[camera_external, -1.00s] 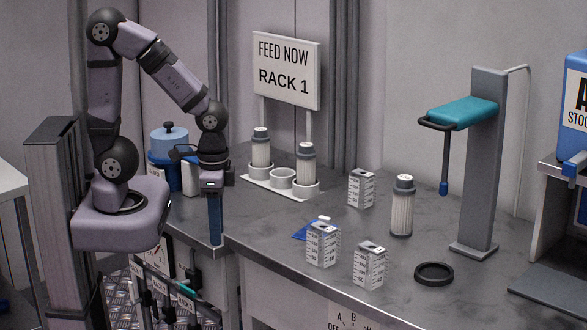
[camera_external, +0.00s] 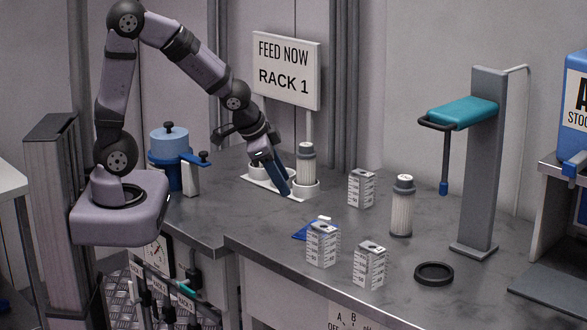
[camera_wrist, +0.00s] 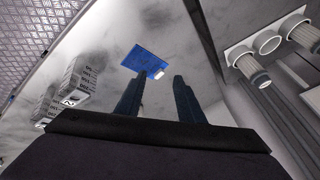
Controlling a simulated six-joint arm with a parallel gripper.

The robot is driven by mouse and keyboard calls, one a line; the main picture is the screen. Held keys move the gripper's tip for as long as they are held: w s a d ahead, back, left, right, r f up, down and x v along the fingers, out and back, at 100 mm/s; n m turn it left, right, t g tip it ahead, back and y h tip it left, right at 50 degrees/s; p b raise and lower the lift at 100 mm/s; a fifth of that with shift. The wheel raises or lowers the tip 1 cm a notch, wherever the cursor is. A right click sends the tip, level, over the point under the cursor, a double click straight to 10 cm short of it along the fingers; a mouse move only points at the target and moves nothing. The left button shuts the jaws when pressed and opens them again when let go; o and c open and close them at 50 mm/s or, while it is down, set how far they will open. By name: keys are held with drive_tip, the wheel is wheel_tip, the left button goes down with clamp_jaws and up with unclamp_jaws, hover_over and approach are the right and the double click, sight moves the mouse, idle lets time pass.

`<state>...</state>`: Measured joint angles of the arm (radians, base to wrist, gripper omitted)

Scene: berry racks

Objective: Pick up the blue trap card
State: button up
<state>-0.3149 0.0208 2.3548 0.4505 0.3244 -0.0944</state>
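The blue trap card (camera_external: 303,234) lies flat on the grey bench, partly hidden behind a white printed box in the external view. A small white piece shows at its edge. In the wrist view the card (camera_wrist: 146,58) lies beyond my fingertips, left of the middle. My gripper (camera_external: 286,191) hangs tilted over the bench near the white cup rack, up and left of the card in the external view. In the wrist view its two dark blue fingers (camera_wrist: 160,77) are apart with nothing between them, so it is open and empty.
Printed white boxes (camera_external: 322,246) (camera_external: 369,265) (camera_external: 361,188) stand around the card. A ribbed cylinder (camera_external: 402,208), black ring (camera_external: 434,273) and teal-topped post (camera_external: 484,170) are to the right. The white rack (camera_external: 249,178) with a cylinder (camera_external: 306,164) is behind my gripper.

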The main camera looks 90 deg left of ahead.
sight(321, 217)
drive_tip(key=w+a+f+m+t+h+p, duration=0.1)
drive_tip(key=w+a+m+t+h+p, duration=0.2)
drive_tip(key=w+a+t, duration=0.6)
drive_tip(key=s+m+h, duration=0.2)
drive_tip(key=s+h, duration=0.4)
drive_tip(key=s, duration=0.2)
drive_tip(key=f, duration=0.9)
drive_tip(key=shift+w+d+f+p, duration=0.2)
drive_tip(key=shift+w+d+p, duration=0.05)
drive_tip(key=shift+d+p, duration=0.1)
drive_tip(key=shift+f, duration=0.15)
drive_tip(key=shift+w+d+p, duration=0.25)
drive_tip(key=shift+w+p, duration=0.05)
drive_tip(key=shift+w, duration=0.25)
drive_tip(key=shift+w+d+f, duration=0.15)
drive_tip(key=shift+w+f, duration=0.15)
drive_tip(key=shift+w, duration=0.15)
drive_tip(key=shift+w+d+r+p, duration=0.15)
drive_tip(key=shift+w+p, duration=0.3)
drive_tip(key=shift+p, duration=0.2)
drive_tip(key=p+x, duration=0.1)
drive_tip(key=x, duration=0.2)
drive_tip(key=shift+w+p, duration=0.1)
drive_tip(key=shift+p, duration=0.3)
drive_tip(key=shift+w+d, duration=0.1)
drive_tip(key=shift+w, duration=0.4)
